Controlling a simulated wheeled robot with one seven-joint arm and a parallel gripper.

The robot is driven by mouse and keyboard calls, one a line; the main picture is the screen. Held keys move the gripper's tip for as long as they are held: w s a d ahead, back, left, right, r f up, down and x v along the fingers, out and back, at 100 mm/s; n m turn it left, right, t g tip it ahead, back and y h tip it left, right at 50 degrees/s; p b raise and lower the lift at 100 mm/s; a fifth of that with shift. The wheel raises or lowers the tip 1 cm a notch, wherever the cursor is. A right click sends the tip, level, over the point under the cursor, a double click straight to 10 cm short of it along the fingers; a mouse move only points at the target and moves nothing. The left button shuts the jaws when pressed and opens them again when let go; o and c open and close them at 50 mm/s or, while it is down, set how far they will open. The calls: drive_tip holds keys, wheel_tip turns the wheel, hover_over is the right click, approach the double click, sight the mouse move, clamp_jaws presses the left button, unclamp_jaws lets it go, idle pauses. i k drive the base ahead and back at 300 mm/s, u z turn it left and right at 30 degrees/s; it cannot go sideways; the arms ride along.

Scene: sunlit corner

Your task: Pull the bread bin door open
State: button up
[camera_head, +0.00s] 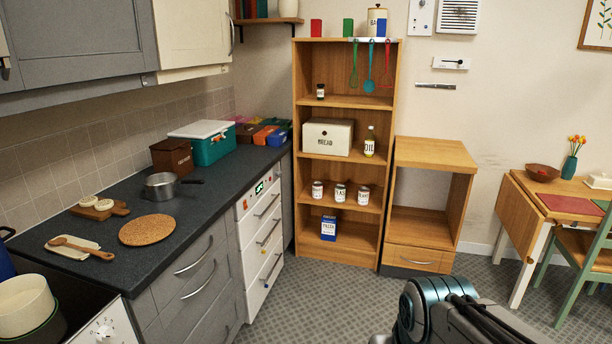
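The bread bin (328,137) is a cream box marked "BREAD" on a middle shelf of the tall wooden shelf unit. Its front faces me and looks shut. My arm shows at the bottom right of the head view, low over the floor and well short of the shelf unit. The fingertips of my gripper cannot be made out.
An oil bottle (369,142) stands right beside the bread bin. Several tins and a blue box (328,228) sit on lower shelves. A low wooden cabinet (434,154) adjoins on the right. A dark counter (130,250) runs along the left. Floor ahead is clear.

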sight(323, 140)
drive_tip(key=i, duration=3.85)
drive_tip(key=u, duration=0.05)
